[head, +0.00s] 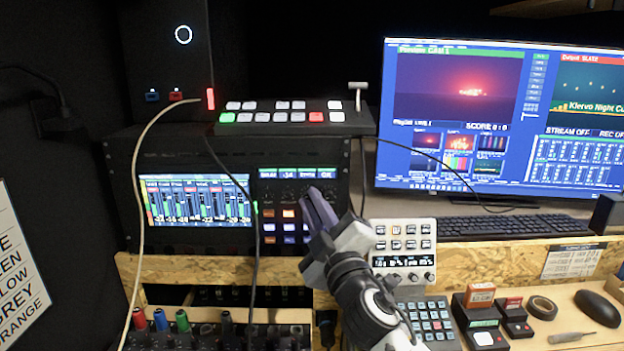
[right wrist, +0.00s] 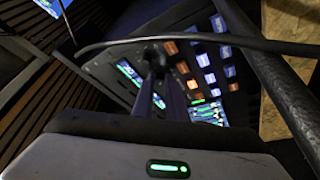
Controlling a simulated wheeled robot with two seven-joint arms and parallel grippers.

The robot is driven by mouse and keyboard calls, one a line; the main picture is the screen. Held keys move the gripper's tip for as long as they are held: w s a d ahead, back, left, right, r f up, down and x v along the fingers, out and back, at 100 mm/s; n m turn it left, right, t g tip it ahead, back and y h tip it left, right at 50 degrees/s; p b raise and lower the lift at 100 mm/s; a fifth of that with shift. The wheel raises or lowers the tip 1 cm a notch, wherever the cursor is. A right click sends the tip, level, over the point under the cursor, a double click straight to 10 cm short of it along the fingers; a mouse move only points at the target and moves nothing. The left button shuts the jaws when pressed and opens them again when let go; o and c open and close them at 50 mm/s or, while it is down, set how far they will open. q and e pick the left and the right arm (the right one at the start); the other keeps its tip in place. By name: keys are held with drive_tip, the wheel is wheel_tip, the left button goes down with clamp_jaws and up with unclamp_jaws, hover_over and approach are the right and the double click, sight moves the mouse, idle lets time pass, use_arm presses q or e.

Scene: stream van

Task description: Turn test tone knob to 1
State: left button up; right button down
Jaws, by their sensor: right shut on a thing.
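The audio mixer panel (head: 284,230) stands in the middle of the head view, with small displays (head: 296,173) above a row of dark knobs and lit buttons below. My right gripper (head: 318,206) reaches it from the lower right, its fingers against the right side of the panel. In the right wrist view the fingertips (right wrist: 155,60) meet the panel beside the small displays (right wrist: 135,78). The gripper is shut on a knob, which the fingers mostly hide. I cannot read its label or setting. My left gripper is not in view.
A switcher (head: 292,119) with lit buttons sits above the mixer. A black cable hangs down the panel and crosses close to the gripper in the wrist view (right wrist: 250,42). A small white control box (head: 403,250) stands right of my arm, near the monitor (head: 480,125) and keyboard (head: 520,226).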

drive_tip(key=n+g+p, duration=0.1)
drive_tip(key=n+p, duration=0.1)
drive_tip(key=p, duration=0.1)
drive_tip(key=n+g+p, duration=0.1)
drive_tip(key=n+p, duration=0.2)
drive_tip(key=n+g+p, duration=0.1)
drive_tip(key=n+p, duration=0.1)
drive_tip(key=n, duration=0.1)
drive_tip(key=shift+d+r+p, duration=0.15)
drive_tip(key=shift+r+p, duration=0.15)
drive_tip(key=shift+p, duration=0.1)
drive_tip(key=shift+y, duration=0.3)
drive_tip(key=c, duration=2)
unclamp_jaws()
drive_tip(key=shift+c, duration=0.2)
drive_tip(key=shift+s, duration=0.15)
drive_tip(key=v, duration=1)
drive_tip(key=shift+b, duration=0.45)
